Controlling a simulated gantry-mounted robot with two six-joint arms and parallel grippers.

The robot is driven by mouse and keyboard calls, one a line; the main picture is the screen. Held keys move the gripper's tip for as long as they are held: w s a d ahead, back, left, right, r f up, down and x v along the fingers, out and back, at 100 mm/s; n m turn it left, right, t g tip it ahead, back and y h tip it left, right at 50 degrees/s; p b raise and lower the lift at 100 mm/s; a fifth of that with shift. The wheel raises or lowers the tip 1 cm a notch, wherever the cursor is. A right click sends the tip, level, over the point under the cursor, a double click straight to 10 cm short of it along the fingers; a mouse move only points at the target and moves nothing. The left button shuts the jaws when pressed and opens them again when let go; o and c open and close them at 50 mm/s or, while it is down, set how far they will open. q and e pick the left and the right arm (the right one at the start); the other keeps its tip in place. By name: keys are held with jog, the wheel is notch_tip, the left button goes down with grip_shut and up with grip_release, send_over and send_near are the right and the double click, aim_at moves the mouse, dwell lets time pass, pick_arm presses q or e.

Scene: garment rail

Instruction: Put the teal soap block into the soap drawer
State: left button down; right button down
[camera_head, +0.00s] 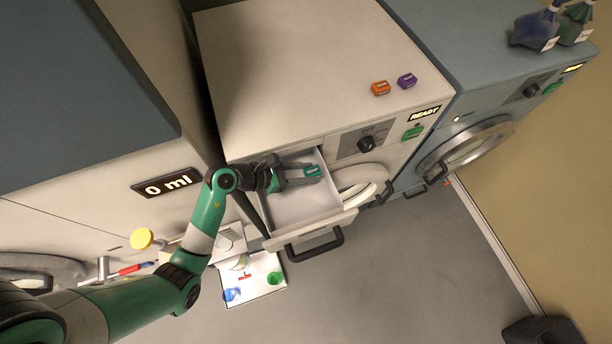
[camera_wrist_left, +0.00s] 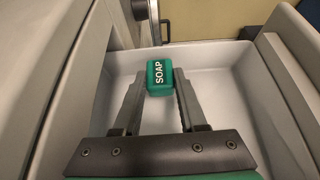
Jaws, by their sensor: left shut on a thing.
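The teal soap block (camera_head: 312,170) is between the fingertips of my left gripper (camera_head: 303,174), which is shut on it. In the left wrist view the teal block (camera_wrist_left: 160,77), marked SOAP, sits between the two fingers of the left gripper (camera_wrist_left: 160,85). The soap drawer (camera_head: 292,214) is pulled out of the pale washing machine, and its white inside shows. The gripper and block are over the drawer's inside; the exact height above its floor is hard to tell. The drawer's white floor and walls (camera_wrist_left: 229,115) also surround the block in the left wrist view. My right gripper is not in view.
An orange block (camera_head: 380,88) and a purple block (camera_head: 406,80) lie on the machine top. The round door (camera_head: 362,187) stands beside the drawer.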

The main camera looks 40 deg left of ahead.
pick_arm(q)
jog(key=shift+f, duration=1.2)
jog(key=shift+d+f, duration=0.1)
jog(key=shift+f, duration=0.15)
jog(key=shift+c, duration=2.3)
grip_release()
jog(key=shift+r, duration=0.1)
